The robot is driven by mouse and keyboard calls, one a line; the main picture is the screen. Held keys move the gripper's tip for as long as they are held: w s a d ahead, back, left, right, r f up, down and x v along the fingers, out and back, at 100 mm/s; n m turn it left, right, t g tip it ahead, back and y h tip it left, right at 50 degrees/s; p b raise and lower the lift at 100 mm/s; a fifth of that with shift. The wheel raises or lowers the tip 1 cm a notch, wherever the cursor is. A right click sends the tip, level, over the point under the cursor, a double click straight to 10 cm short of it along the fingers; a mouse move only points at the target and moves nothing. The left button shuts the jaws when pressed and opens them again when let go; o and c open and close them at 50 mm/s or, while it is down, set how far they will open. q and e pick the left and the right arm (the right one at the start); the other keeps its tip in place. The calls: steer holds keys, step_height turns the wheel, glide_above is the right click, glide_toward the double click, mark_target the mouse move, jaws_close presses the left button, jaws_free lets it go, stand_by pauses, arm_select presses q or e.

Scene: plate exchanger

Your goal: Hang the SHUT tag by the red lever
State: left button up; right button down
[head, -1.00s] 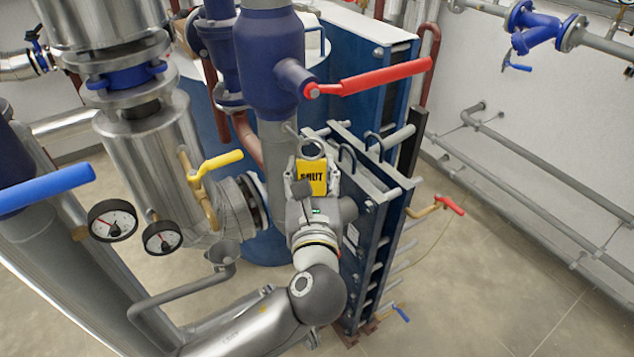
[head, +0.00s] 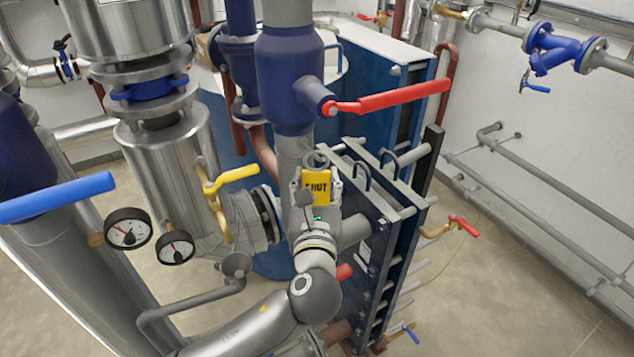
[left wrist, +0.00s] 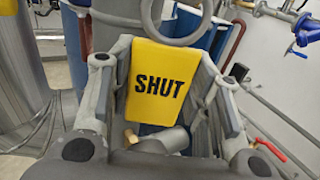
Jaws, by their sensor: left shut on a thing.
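The yellow SHUT tag (head: 317,187) is held upright by my left gripper (head: 318,182), below the big red lever. In the left wrist view the tag (left wrist: 160,82) sits between the two fingers (left wrist: 160,85), its black lettering facing the camera. A grey ring (head: 316,159) stands at the tag's top edge, and it also shows in the left wrist view (left wrist: 180,40). The red lever (head: 392,97) sticks out to the right from a dark blue valve body (head: 288,80), above and right of the tag and apart from it. My right gripper is not in view.
The blue plate exchanger (head: 372,262) with protruding rods stands right of my gripper. A yellow lever (head: 232,178), two gauges (head: 128,229) and a blue lever (head: 55,198) are on the left. A smaller red-handled valve (head: 464,226) is lower right.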

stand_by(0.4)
arm_select(q)
steer(key=o, duration=1)
steer(key=shift+o, duration=0.2)
steer(key=shift+s, duration=0.1)
steer(key=s, duration=1.2)
